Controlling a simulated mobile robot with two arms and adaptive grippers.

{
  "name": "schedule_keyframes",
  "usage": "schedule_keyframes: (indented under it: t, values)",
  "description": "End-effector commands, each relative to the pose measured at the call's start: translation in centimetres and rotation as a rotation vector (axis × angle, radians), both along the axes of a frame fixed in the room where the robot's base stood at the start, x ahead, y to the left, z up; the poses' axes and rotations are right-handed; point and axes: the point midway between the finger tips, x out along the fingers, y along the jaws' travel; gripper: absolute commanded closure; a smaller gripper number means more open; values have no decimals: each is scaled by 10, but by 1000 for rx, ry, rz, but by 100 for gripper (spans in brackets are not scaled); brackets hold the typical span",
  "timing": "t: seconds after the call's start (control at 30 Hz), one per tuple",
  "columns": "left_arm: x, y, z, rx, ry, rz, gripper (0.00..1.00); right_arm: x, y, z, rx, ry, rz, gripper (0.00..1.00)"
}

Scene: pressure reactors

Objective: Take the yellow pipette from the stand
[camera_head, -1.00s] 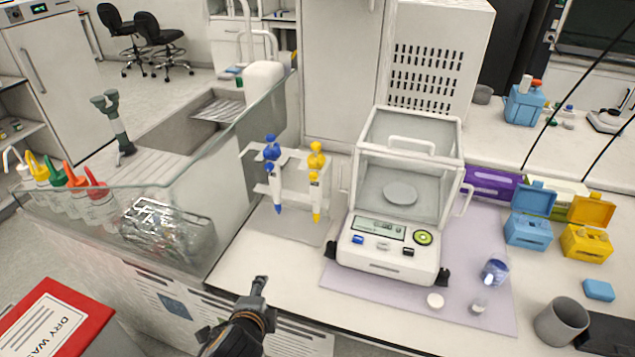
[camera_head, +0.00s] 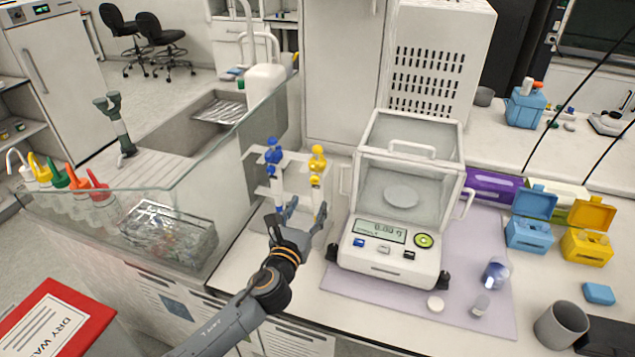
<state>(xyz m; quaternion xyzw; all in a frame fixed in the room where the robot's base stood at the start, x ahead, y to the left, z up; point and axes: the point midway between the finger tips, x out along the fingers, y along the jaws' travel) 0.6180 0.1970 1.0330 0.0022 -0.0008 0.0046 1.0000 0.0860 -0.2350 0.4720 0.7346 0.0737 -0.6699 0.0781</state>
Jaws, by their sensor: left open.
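The yellow pipette (camera_head: 317,168) hangs upright on the right side of the pale stand (camera_head: 292,160). A blue pipette (camera_head: 274,158) hangs beside it on the left. My left gripper (camera_head: 306,212) is open in front of the stand, at the height of the pipettes' lower parts. I cannot tell whether a finger touches the yellow pipette. My right gripper is not in view.
A balance with a glass case (camera_head: 398,205) stands close to the right of the stand on a lilac mat (camera_head: 372,300). A glass screen (camera_head: 235,150) and a sink (camera_head: 205,125) are on the left. A yellow box (camera_head: 587,246) and blue box (camera_head: 529,234) stand far right.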

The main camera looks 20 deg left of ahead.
Motion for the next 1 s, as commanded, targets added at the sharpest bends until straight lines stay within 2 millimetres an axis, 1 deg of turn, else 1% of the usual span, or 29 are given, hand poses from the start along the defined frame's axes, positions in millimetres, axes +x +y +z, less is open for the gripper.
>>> schedule_keyframes:
  t: [0.03, 0.1, 0.2, 0.37, 0.57, 0.7, 0.8, 1.0]
  values:
    - [10, 0, 2, -2, -1, 1, 45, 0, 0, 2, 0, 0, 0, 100]
    - [20, 0, 1, -2, -1, 2, 45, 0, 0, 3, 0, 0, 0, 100]
    - [29, 0, 1, -4, 0, 0, 45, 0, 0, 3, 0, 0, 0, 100]
    - [38, 1, 1, -4, 1, 1, 45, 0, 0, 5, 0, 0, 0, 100]
    - [65, 2, 4, -6, 1, 2, 45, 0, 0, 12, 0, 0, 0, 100]
    - [80, 2, 2, -6, 1, 2, 45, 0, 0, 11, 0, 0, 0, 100]
    - [84, 2, 2, -5, 1, 0, 45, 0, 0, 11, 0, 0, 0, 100]
    - [84, 2, 2, -5, 1, 0, 45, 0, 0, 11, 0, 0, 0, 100]
